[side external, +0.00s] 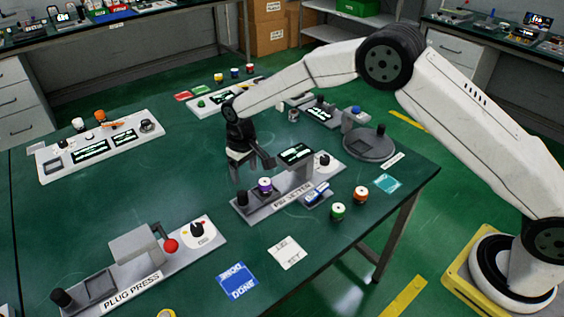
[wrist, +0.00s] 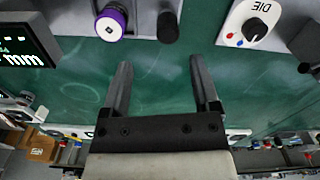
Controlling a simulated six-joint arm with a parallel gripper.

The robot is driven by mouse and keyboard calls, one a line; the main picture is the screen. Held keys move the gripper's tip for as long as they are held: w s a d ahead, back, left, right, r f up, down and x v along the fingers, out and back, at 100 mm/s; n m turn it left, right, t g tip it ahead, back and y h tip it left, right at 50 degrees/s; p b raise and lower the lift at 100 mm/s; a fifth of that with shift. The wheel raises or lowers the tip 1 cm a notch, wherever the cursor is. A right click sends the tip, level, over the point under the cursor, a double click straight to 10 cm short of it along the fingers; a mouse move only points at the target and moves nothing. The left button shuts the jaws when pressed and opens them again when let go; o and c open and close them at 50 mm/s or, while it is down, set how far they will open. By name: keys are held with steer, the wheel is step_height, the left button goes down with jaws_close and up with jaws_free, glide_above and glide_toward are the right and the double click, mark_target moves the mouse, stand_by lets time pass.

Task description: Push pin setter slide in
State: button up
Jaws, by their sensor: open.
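The pin setter (side external: 290,190) is a grey base with its name on the front edge, near the middle of the table. A black upright knob (side external: 242,198) stands at its left end, with a white and purple cylinder (side external: 265,185) just right of it. Both also show in the wrist view, the knob (wrist: 168,27) and the cylinder (wrist: 111,22), at the top edge. My gripper (side external: 251,169) is above and behind the pin setter's left end. In the wrist view my gripper (wrist: 160,66) is open and empty, its fingertips apart from the knob. The slide's lower part is hidden.
The pin setter's raised display (side external: 295,155) and dial (side external: 323,160) stand right of my gripper. The plug press (side external: 140,270) lies front left. A green spool (side external: 338,211) and an orange spool (side external: 361,195) stand to the right. Table behind my gripper's left is clear.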

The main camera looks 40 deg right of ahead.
mark_target(242, 193)
steer(key=shift+w+a+f, duration=0.35)
steer(key=shift+a+f, duration=0.2)
steer(key=shift+a, duration=0.05)
steer(key=shift+f, duration=0.15)
steer(key=shift+f, duration=3.75)
jaws_close()
